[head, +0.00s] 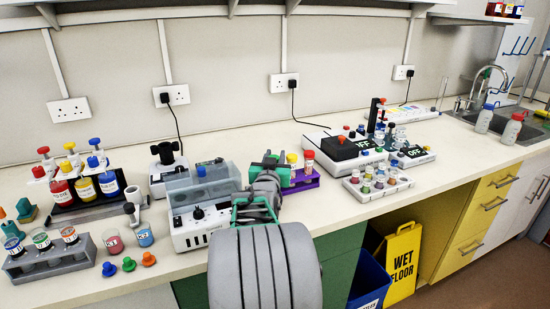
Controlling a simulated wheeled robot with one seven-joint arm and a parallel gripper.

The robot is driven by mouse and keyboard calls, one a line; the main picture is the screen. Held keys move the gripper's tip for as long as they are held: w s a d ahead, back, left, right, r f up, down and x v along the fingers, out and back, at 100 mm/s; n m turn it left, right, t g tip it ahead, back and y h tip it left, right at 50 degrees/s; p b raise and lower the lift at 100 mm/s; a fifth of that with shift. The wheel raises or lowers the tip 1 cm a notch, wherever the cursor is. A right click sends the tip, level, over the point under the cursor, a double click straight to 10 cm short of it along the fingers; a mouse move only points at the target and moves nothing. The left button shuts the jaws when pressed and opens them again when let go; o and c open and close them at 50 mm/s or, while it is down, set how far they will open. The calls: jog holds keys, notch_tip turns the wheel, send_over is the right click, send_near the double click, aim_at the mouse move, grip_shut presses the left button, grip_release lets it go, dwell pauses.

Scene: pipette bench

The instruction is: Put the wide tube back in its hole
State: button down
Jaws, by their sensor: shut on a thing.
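My gripper (271,160), with green-tinted fingers, is at the left end of a purple tube rack (302,180) on the bench. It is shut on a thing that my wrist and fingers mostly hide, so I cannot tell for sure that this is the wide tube. A tube with an orange-red cap (309,157) stands upright in the purple rack. A yellow cap (292,158) shows just left of it. The rack's holes are too small or hidden to make out.
A grey-white machine (195,235) with a clear lid is left of my arm. A white device with a black-and-red top (352,147) and a tray of small vials (377,187) are to the right. Bottles, beakers and loose caps crowd the left. The bench front is mostly clear at right.

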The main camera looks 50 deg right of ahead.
jog(key=shift+f, duration=0.3)
jog(key=c, duration=1)
grip_release()
